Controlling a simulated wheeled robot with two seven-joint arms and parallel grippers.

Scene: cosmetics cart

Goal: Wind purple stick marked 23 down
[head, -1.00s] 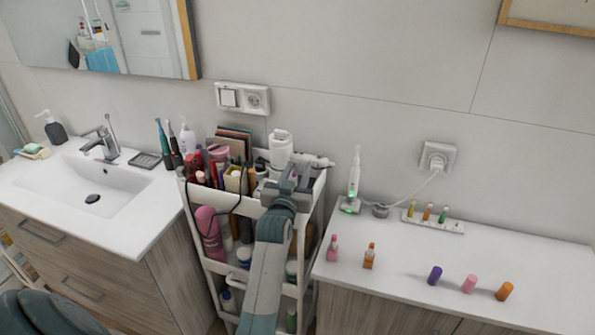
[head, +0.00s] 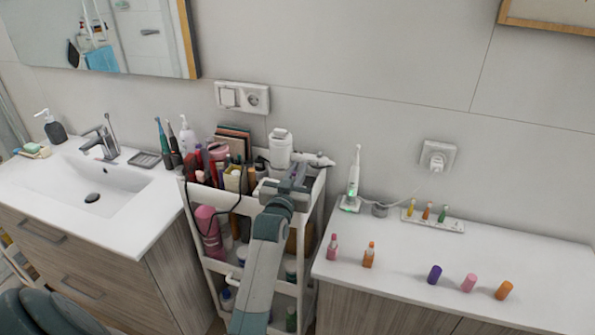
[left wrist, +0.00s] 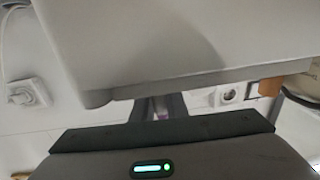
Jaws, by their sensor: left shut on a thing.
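My left gripper (head: 298,176) is over the right end of the cart's top tray, its fingers pointing toward the wall. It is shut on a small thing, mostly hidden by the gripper. In the left wrist view a sliver of purple (left wrist: 162,116) shows between the fingers, which fits the purple stick; no number 23 is readable. A short purple cylinder (head: 434,275), like a cap, stands on the right counter, with a pink one (head: 468,283) and an orange one (head: 504,290) beside it. My right gripper is not in view.
The white cart (head: 212,262) is crowded with cosmetics; a white bottle (head: 280,148) stands behind my gripper. On the right counter (head: 400,281) stand a pink stick (head: 332,247), an orange stick (head: 369,255), an electric toothbrush (head: 355,180) and a small rack (head: 432,222).

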